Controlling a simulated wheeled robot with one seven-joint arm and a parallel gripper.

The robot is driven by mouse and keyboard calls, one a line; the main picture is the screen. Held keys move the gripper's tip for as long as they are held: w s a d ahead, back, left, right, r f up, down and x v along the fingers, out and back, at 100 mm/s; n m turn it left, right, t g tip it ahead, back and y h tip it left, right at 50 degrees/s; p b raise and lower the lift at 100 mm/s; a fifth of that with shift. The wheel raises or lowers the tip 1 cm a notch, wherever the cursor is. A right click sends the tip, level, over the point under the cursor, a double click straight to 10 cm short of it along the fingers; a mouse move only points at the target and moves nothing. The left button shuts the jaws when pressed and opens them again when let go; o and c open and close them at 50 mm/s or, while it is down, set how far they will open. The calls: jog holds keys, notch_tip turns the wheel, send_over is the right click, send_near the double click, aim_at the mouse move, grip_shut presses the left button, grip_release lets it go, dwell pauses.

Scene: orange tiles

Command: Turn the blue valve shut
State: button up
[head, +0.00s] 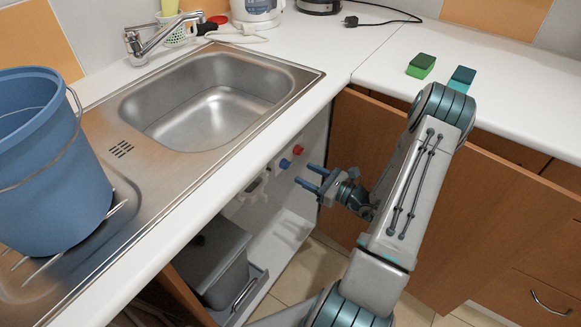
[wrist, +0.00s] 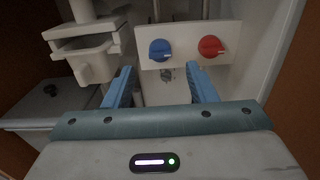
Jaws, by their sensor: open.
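The blue valve (wrist: 160,49) is a round knob on a white plate (wrist: 187,65) inside the cabinet under the sink. It also shows in the head view (head: 284,164). A red valve (wrist: 210,47) sits to its right on the same plate. My gripper (wrist: 162,80) is open and empty, with its two blue fingers pointing at the plate. In the wrist view the blue valve appears between the fingertips and beyond them. In the head view my gripper (head: 304,176) is just in front of the valves, with a gap to the blue one.
The sink (head: 215,105) and countertop lie above the cabinet opening. A grey bin (head: 212,262) stands low inside the cabinet. White drain piping (wrist: 85,50) is left of the valves. An open brown door (head: 350,140) is beside my arm. A blue bucket (head: 50,165) stands on the drainboard.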

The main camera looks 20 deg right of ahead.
aim_at(289, 166)
jog(key=x, duration=0.6)
jog(key=shift+w+a, duration=0.2)
jog(key=shift+w, duration=0.1)
jog(key=c, duration=1)
jog(key=shift+o, duration=0.2)
